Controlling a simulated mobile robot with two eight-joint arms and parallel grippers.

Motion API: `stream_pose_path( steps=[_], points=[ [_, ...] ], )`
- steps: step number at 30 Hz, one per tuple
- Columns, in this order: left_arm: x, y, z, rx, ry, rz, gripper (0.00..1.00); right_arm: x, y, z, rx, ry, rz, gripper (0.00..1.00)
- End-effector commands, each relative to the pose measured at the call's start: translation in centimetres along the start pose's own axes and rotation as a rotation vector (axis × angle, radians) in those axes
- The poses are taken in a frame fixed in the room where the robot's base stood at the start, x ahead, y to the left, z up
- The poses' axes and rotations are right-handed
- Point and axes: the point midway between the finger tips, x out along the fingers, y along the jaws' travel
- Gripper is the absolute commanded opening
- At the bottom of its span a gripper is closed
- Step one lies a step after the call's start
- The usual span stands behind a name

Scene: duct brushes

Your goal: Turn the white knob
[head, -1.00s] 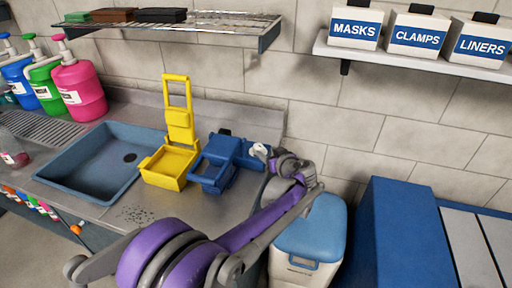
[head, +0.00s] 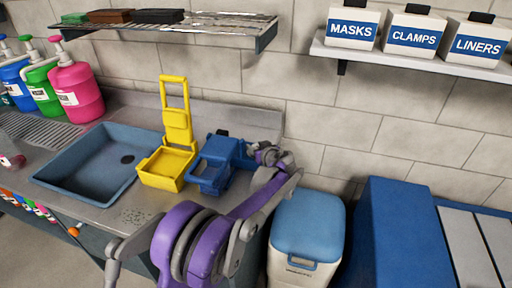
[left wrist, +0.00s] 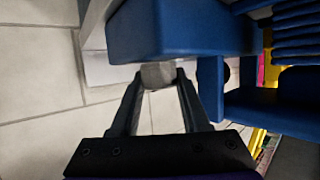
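The blue device (head: 215,165) stands on the steel counter near its right end, beside the yellow one. In the left wrist view its blue body (left wrist: 180,30) fills the top. A pale grey-white block, which looks like the white knob (left wrist: 158,75), sits below that body between the tips of my left gripper (left wrist: 160,80). The fingers are apart, one on each side of it; I cannot tell whether they press on it. In the head view my left gripper (head: 264,153) is at the device's right side and hides the knob. My right gripper is not in view.
A yellow wringer-like device (head: 167,165) stands left of the blue one, next to the sink (head: 85,180). A blue-lidded bin (head: 308,225) is right of the counter, close to my left arm. A wire shelf (head: 200,28) hangs above.

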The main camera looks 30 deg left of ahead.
Motion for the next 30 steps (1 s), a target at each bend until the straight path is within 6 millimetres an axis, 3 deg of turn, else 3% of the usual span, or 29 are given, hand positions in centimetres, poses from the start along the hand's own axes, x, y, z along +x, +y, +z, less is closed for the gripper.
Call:
stream_pose_path(
  steps=[1, 6, 7, 13, 22, 30],
  points=[
    [-0.01, -0.01, 0.00, 0.000, 0.000, 0.000, 0.32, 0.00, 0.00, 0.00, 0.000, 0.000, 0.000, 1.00],
    [-0.02, -0.01, 0.00, 0.000, 0.000, 0.000, 0.02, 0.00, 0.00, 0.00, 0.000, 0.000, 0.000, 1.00],
    [-0.02, -0.02, 0.00, 0.000, 0.000, -0.001, 0.00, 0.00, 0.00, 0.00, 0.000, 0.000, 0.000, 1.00],
    [0.03, -0.16, -0.01, 0.012, -0.002, 0.027, 0.00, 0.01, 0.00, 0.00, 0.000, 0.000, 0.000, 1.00],
    [0.12, -0.25, 0.22, 0.116, -0.007, 0.281, 0.00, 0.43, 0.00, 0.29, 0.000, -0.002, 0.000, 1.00],
    [-0.01, -0.06, 0.13, 0.156, -0.001, 0.378, 0.00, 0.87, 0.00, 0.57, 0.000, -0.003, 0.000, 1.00]
  ],
)
